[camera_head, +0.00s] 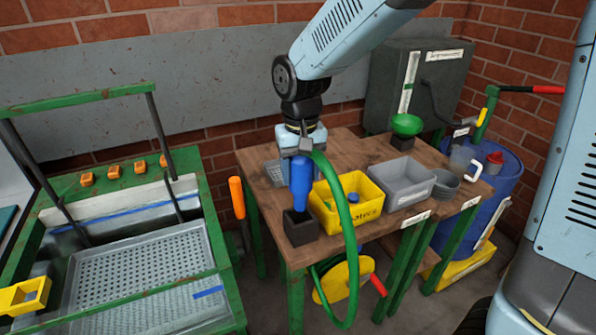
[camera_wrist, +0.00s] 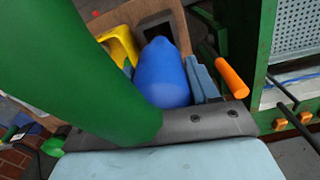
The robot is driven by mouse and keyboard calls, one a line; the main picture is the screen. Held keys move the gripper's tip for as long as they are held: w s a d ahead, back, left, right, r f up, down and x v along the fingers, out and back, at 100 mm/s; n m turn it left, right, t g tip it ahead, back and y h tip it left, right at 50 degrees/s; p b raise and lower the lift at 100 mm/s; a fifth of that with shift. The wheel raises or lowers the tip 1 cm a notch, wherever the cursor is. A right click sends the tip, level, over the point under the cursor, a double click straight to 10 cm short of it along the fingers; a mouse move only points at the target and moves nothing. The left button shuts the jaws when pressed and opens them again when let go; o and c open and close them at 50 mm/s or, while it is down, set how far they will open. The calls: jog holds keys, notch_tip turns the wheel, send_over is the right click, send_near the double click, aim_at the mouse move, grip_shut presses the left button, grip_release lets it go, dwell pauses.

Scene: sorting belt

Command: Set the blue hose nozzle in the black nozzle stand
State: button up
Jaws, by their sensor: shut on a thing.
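The blue hose nozzle (camera_head: 301,184) hangs upright under my gripper (camera_head: 301,157), which is shut on its upper part. The nozzle's narrow lower end overlaps the top of the black nozzle stand (camera_head: 301,232) in the head view; I cannot tell whether it is inside the opening. In the wrist view the nozzle (camera_wrist: 164,76) points toward the stand (camera_wrist: 143,25), whose dark opening partly shows beyond it. The green hose (camera_head: 347,230) loops from the gripper down past the table's front edge and fills much of the wrist view's left side.
A yellow bin (camera_head: 362,212) stands close right of the stand, with a grey bin (camera_head: 402,181) beyond it. An orange handle (camera_head: 237,197) rises left of the table. A green funnel (camera_head: 407,124) stands at the back. Bare tabletop (camera_head: 387,222) lies in front of the grey bin.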

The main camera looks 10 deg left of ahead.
aim_at(300, 201)
jog(key=shift+f, duration=0.1)
jog(key=shift+f, duration=1.7)
jog(key=shift+f, duration=0.3)
jog(key=shift+f, duration=1.1)
jog(key=shift+f, duration=0.2)
jog(key=shift+f, duration=0.5)
jog(key=shift+f, duration=0.6)
dwell(0.5)
jog(key=o, duration=1)
jog(key=shift+o, duration=0.2)
